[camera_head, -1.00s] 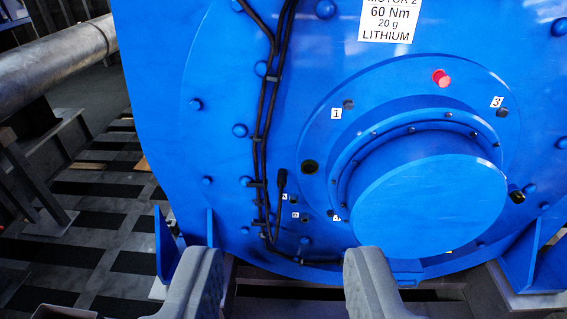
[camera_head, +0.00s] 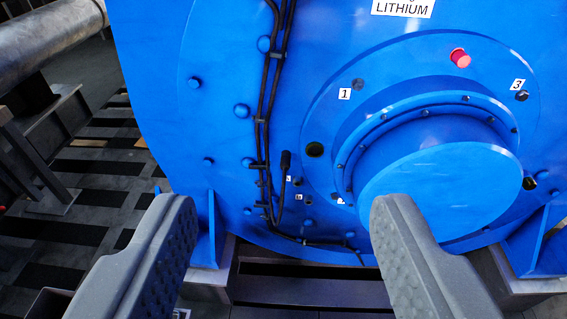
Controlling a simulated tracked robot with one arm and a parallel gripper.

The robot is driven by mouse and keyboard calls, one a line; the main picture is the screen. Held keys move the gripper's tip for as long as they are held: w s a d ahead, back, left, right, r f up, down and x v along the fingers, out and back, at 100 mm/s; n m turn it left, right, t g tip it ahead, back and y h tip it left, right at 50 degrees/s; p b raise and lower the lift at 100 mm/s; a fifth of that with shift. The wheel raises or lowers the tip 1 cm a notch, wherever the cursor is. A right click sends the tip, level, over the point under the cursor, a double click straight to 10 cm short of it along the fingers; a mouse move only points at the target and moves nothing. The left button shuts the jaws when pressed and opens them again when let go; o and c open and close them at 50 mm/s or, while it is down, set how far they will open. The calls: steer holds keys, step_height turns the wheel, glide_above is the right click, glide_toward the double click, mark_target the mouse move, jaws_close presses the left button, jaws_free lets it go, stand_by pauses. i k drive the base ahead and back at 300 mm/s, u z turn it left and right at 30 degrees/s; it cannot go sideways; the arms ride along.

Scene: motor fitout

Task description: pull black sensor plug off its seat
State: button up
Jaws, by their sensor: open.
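The black sensor plug (camera_head: 285,160) sits upright against the face of the blue motor (camera_head: 225,60), at the upper end of a short black cable that curves up from the cable run. Small white labels and dark holes lie just right of and below it. My gripper (camera_head: 280,215) is open and empty, its two grey fingers set wide apart in the lower part of the view. The plug appears between the fingers in the picture, above the tip line and nearer the right finger than the left. The fingers look well short of the motor face.
Black cables (camera_head: 265,100) run down the motor face left of the plug. The round blue hub (camera_head: 440,190) sticks out to the right, behind the right fingertip. A red plug (camera_head: 460,58) sits above the hub. A grey pipe (camera_head: 45,45) lies far left.

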mark_target(285, 161)
steer(key=k, duration=1.65)
steer(key=z, duration=0.8)
steer(key=i, duration=3.25)
